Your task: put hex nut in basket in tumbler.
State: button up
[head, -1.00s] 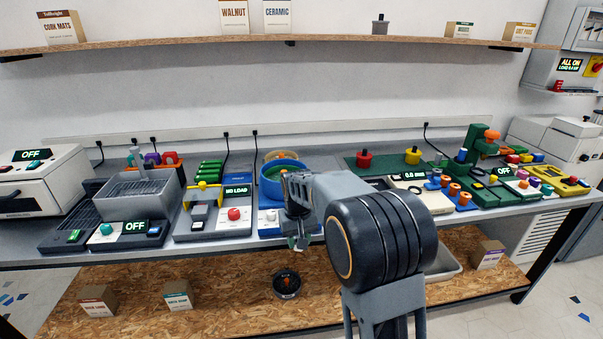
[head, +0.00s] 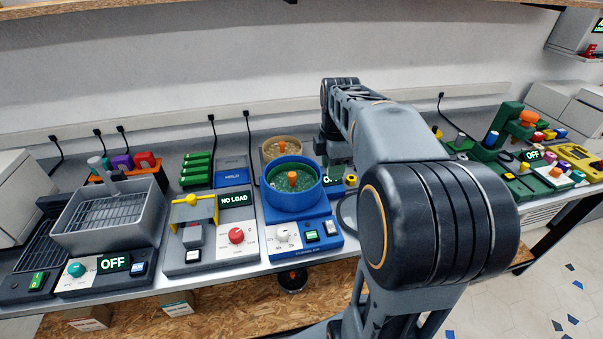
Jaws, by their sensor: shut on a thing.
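The tumbler is a blue round bowl (head: 267,182) on a blue base with a white control panel. Its inside holds green granular media and an orange centre post. A grey wire-bottomed basket (head: 152,205) with an upright handle stands over a grey machine at the left. I cannot make out a hex nut in it or elsewhere. My gripper (head: 338,166) points down just beyond the tumbler's right rim, apart from the bowl in the picture. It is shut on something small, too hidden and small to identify.
A tan bowl (head: 282,149) with an orange post stands behind the tumbler. A scale-like device (head: 208,250) reading NO LOAD sits left of it. Green cylinders (head: 196,169) lie behind that. Coloured machines crowd the far right.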

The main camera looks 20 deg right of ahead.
jog(key=w+f, duration=0.1)
jog(key=w, duration=0.1)
jog(key=w+f, duration=0.1)
jog(key=w, duration=0.1)
jog(key=w+a+f+p, duration=0.1)
jog(key=w, duration=0.1)
jog(key=shift+w, duration=0.35)
send_over(304, 183)
jog(key=f, duration=0.5)
jog(key=shift+s+f+p, duration=0.25)
jog(key=shift+s+p, duration=0.05)
jog(key=shift+s, duration=0.05)
jog(key=shift+w+f, duration=0.2)
jog(key=shift+f, duration=1.7)
jog(key=shift+f, duration=0.2)
jog(key=o, duration=0.9)
jog(key=shift+w+r, duration=0.1)
